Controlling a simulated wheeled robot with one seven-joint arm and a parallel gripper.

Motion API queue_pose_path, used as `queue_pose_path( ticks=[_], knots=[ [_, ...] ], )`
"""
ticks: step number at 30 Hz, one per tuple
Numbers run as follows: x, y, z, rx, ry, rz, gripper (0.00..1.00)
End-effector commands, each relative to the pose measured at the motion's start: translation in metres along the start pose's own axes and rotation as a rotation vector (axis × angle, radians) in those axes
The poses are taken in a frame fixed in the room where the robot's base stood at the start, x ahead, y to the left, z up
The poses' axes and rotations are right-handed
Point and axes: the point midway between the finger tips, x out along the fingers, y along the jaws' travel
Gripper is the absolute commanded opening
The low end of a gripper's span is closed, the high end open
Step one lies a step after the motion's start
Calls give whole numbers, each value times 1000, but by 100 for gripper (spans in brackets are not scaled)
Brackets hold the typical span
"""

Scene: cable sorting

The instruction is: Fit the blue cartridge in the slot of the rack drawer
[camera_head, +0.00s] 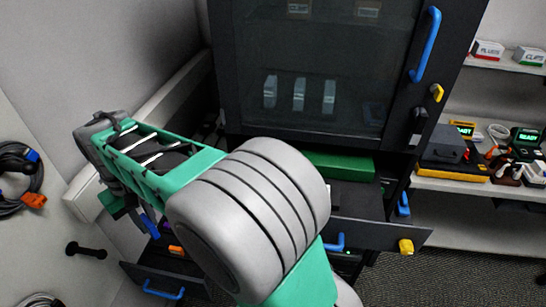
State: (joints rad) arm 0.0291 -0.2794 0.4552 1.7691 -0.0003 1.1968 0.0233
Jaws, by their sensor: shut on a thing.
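My gripper (138,214) is at the lower left, below my green and grey wrist, and is small and partly hidden. It is shut on what looks like the blue cartridge (151,228), a small blue piece at its tip. A lower drawer (140,272) with a blue handle stands pulled out below and close to the cartridge; my arm hides much of it. An upper drawer (385,236) is also pulled out, to the right of my arm. I cannot see the slot, or tell which drawer has it. The cartridge's contact with the drawer cannot be told.
A dark cabinet (394,95) with a glass door and blue handle stands behind my arm. A green block (338,164) lies above the upper drawer. Shelves (470,187) with small goods are at the right. Coiled cables (18,180) hang on the left wall.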

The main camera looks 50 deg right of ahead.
Motion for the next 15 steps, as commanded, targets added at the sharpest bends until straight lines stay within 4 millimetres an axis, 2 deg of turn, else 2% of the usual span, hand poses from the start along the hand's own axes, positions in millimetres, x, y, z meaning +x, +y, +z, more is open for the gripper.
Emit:
queue_pose_path(
  ticks=[5,8,12,15],
  knots=[
    [-4,61,-4,276,3,0,0],
    [-9,108,2,510,2,0,0],
    [-19,176,21,872,3,0,0],
    [-26,216,41,1115,2,0,0]
  ],
)
